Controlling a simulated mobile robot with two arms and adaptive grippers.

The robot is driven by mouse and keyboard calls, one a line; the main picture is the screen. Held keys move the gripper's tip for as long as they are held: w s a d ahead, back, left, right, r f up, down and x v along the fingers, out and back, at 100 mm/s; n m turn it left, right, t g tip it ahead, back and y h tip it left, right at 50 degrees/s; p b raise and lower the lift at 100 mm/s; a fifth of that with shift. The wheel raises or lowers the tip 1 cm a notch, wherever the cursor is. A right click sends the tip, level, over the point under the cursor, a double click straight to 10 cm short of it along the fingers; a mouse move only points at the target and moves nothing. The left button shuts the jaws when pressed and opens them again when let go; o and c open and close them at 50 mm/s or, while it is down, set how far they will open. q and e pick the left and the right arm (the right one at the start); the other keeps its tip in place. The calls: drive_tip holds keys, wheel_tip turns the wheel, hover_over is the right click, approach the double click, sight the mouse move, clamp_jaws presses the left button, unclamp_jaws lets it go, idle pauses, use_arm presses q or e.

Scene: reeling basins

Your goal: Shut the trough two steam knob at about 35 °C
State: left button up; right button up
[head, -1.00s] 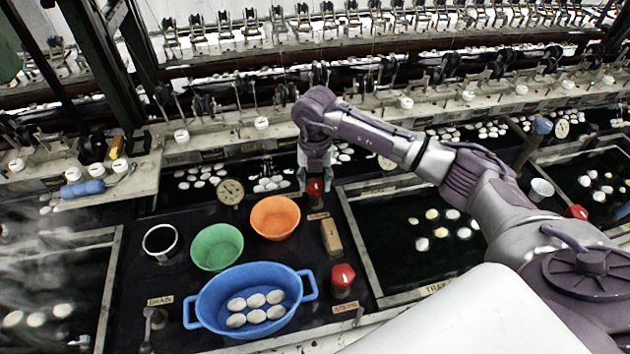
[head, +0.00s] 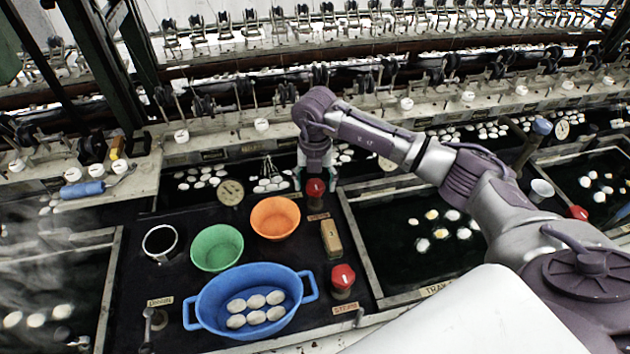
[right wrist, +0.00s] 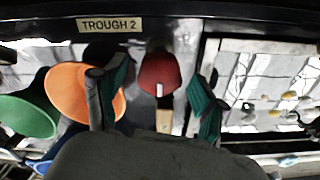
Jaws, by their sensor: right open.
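My right gripper (head: 314,178) points down over the far red knob (head: 315,188) on the dark deck. In the right wrist view my open right gripper (right wrist: 158,98) has one teal-padded finger on each side of the red knob (right wrist: 158,73); I see gaps, so it is not clamped. A white mark shows on the knob. A "TROUGH 2" plate (right wrist: 108,25) is near it. A round dial gauge (head: 231,192) stands to the left; its reading is too small to tell. My left gripper is not in view.
A second red knob (head: 343,277) with a steam plate (head: 345,308) is nearer. A wooden block (head: 331,239), orange bowl (head: 275,218), green bowl (head: 217,248) and blue basin (head: 205,318) stand on the deck. A water trough with cocoons lies right, its frame (head: 362,246) close by.

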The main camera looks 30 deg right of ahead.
sight(315, 184)
drive_tip(key=shift+r, duration=0.1)
wheel_tip(315, 184, up, 12)
idle(0.4)
idle(1.0)
